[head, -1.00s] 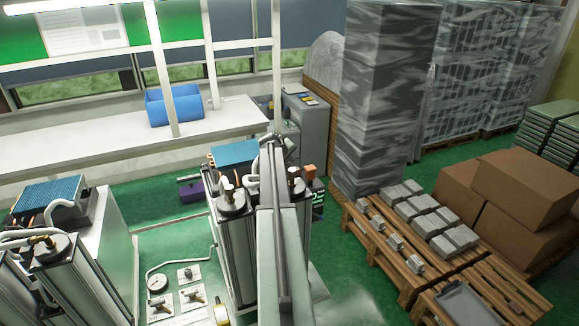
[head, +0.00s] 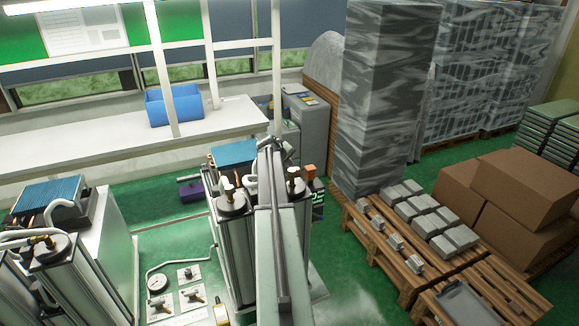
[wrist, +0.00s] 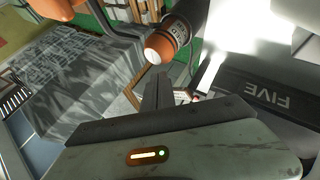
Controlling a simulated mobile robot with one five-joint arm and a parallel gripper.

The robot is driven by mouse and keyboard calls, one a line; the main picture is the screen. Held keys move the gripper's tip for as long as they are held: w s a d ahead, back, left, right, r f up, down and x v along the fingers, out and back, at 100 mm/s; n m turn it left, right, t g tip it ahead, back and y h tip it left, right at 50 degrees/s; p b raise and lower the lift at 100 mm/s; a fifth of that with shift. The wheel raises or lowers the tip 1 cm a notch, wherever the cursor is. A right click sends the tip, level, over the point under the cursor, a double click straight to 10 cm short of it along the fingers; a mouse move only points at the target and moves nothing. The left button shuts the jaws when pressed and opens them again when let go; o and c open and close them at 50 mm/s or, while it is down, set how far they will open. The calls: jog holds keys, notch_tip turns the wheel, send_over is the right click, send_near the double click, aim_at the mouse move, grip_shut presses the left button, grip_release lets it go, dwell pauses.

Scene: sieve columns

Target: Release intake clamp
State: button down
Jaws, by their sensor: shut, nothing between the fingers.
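My gripper (wrist: 158,84) is shut and empty in the wrist view, its dark fingers together. An orange and black cylindrical part with a pale rounded end (wrist: 172,42) lies just beyond the fingertips, with a visible gap. I cannot tell whether it belongs to the intake clamp. In the head view my arm reaches over the middle sieve columns (head: 236,245), and its end (head: 272,147) is near their tops. The arm hides part of the columns, and I cannot make out the clamp there.
A dark panel marked FIVE (wrist: 262,98) is close on the right in the wrist view. More columns (head: 75,280) stand at left. A pallet (head: 375,240) with grey blocks, cardboard boxes (head: 525,190) and a wrapped stack (head: 375,110) stand right. Green floor (head: 345,285) is open between.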

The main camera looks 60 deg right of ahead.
jog(key=shift+s+a, duration=0.3)
jog(key=shift+a, duration=0.55)
jog(key=shift+s+a, duration=0.25)
jog(key=shift+a, duration=0.65)
jog(key=shift+s+a, duration=0.3)
jog(key=shift+a, duration=0.55)
jog(key=shift+s+a, duration=0.25)
jog(key=shift+a, duration=0.55)
jog(key=shift+s+a, duration=0.3)
jog(key=shift+a, duration=0.5)
jog(key=shift+s+a, duration=0.25)
jog(key=shift+a, duration=0.55)
jog(key=shift+d, duration=0.1)
